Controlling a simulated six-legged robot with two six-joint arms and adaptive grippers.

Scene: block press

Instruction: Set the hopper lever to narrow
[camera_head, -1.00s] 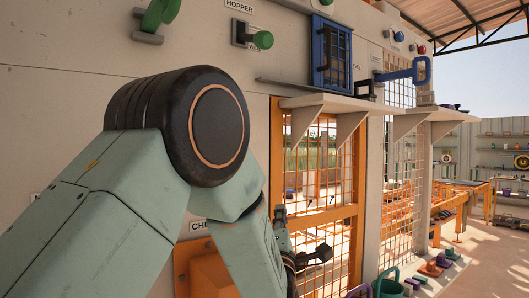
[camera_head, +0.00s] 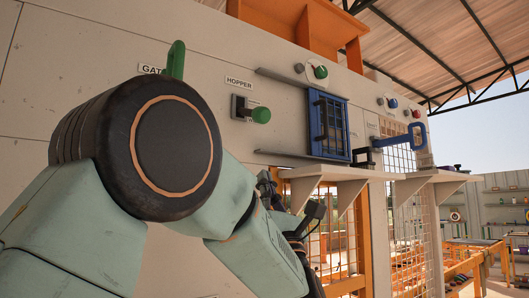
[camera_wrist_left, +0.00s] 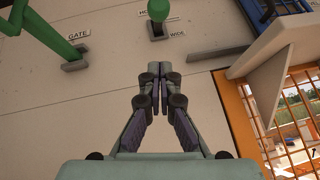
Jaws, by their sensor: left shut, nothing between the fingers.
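The hopper lever (camera_head: 261,115) has a green round knob and a dark bracket. It sits on the pale wall under the HOPPER label (camera_head: 239,83), knob sticking out. In the left wrist view its knob (camera_wrist_left: 158,9) is at the top edge, with the WIDE label (camera_wrist_left: 178,34) just below and right; no narrow mark is readable. My left gripper (camera_head: 268,183) is below the lever in the head view. In the left wrist view the gripper (camera_wrist_left: 159,70) has its fingertips together, empty, below the lever and apart from it. My right gripper is out of view.
The green gate lever (camera_wrist_left: 38,28) is left of the hopper lever. A blue barred window (camera_head: 328,125), a blue handle (camera_head: 402,138) and a shelf (camera_head: 335,172) are to the right. Orange framing (camera_head: 310,25) stands above. The wall around the hopper lever is clear.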

